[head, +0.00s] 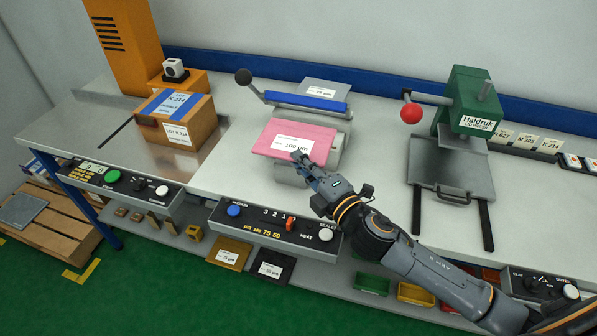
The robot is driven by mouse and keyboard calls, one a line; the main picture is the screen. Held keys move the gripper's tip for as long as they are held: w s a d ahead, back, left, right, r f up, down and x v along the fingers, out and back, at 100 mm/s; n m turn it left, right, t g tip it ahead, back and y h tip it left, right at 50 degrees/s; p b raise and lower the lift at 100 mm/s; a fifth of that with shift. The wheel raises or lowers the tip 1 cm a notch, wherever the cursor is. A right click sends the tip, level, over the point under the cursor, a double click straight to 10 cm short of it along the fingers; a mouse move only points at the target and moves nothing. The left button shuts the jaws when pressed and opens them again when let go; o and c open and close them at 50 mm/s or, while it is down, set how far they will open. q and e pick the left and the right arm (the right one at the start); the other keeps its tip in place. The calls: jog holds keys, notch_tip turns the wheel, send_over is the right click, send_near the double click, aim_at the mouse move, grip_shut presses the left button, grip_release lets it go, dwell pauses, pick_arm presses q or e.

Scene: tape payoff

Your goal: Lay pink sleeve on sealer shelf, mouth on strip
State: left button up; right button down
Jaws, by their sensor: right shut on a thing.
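The pink sleeve (325,133) with a white "100 µm" label lies flat over the front of the sealer, its far edge close to the grey bar below the sealer's blue jaw (306,102). My right gripper (300,159) is shut on the sleeve's near edge. The sealer shelf (290,175) is mostly hidden under the sleeve; I cannot tell whether the sleeve rests on it or is just above it. The strip is not clearly visible. The sealer's lever with a black knob (243,76) points up to the left. My left gripper is not in view.
A sealer panel (270,229) with knobs is on the bench front. A cardboard box (196,126) stands left, and a green lid press (470,100) with a red-knobbed lever stands right. Pouches, including a yellow one (229,250), lie on the lower shelf.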

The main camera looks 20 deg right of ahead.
jog(key=shift+w+d+f+b, duration=0.2)
jog(key=shift+w+f, duration=0.5)
jog(key=shift+f, duration=0.75)
jog(key=shift+w+d+f+b, duration=0.1)
jog(key=shift+w+f+b, duration=0.25)
jog(key=shift+w+f, duration=0.75)
jog(key=shift+w+d+f+b, duration=0.1)
jog(key=shift+w+f+b, duration=0.2)
jog(key=shift+f, duration=1.45)
jog(key=shift+f, duration=0.1)
jog(key=c, duration=1.4)
grip_release()
jog(key=b+v, duration=0.2)
jog(key=v, duration=0.9)
jog(key=shift+s, duration=0.1)
jog(key=shift+s+d, duration=0.15)
jog(key=shift+s, duration=0.2)
